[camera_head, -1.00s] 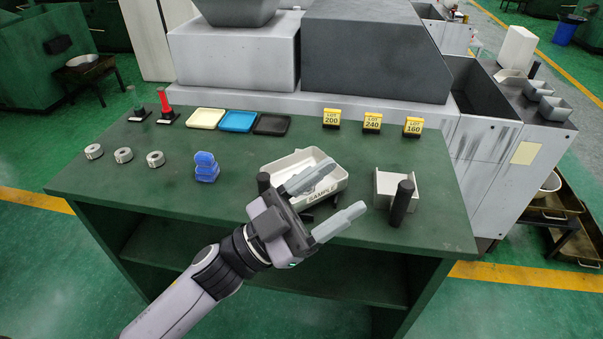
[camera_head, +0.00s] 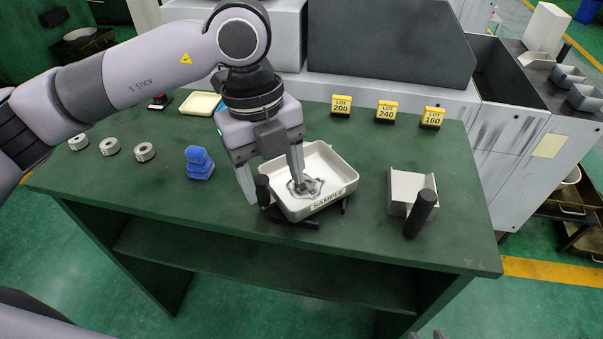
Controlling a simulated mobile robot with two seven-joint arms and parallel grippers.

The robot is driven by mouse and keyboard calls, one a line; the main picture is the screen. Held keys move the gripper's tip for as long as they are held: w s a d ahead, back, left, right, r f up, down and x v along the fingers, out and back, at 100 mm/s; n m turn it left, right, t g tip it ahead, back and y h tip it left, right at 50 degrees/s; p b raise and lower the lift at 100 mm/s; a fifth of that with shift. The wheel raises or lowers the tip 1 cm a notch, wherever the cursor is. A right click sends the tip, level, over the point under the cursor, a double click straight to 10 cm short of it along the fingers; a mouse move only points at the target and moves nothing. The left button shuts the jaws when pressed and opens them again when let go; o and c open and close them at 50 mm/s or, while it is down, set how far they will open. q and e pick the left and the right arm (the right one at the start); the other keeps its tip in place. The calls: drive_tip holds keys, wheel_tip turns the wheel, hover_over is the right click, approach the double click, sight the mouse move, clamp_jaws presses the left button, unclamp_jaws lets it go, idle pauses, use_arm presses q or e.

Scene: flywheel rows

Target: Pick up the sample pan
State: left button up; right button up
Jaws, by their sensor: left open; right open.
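The sample pan (camera_head: 334,165) is a white rectangular tray with a "SAMPLE" label on its front wall, on the green bench. A dark patch shows on its floor. A black upright post (camera_head: 263,190) stands at its left front corner. My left gripper (camera_head: 273,192) points down at the pan's left side, open. One finger reaches inside the pan and the other is outside, with the left wall between them. I cannot tell whether the fingers touch the wall. My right gripper (camera_head: 425,335) barely shows at the bottom edge, open, away from the pan.
A white holder (camera_head: 409,187) with a black post (camera_head: 421,213) stands to the right. A blue stacked piece (camera_head: 199,163) and several metal rings (camera_head: 110,146) lie to the left. Yellow lot tags (camera_head: 386,110) stand behind. The bench front right is clear.

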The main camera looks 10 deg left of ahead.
sight(262, 178)
use_arm(q)
drive_tip(key=shift+w+a+r+n+t+y, duration=0.25)
drive_tip(key=shift+w+a+y, duration=0.1)
drive_tip(key=shift+w+a, duration=0.2)
drive_tip(key=shift+w+a+r+n+t+y, duration=0.25)
drive_tip(key=shift+w+a+y, duration=0.15)
drive_tip(key=shift+a, duration=0.25)
drive_tip(key=shift+w+a+f, duration=0.1)
drive_tip(key=shift+a+f, duration=0.05)
drive_tip(key=shift+f, duration=0.1)
drive_tip(key=shift+w+f+p, duration=0.15)
drive_tip(key=shift+f+p, duration=0.2)
drive_tip(key=shift+f, duration=1.25)
drive_tip(key=shift+w+f+p, duration=0.15)
drive_tip(key=shift+f+p, duration=0.2)
drive_tip(key=shift+f, duration=1.2)
clamp_jaws()
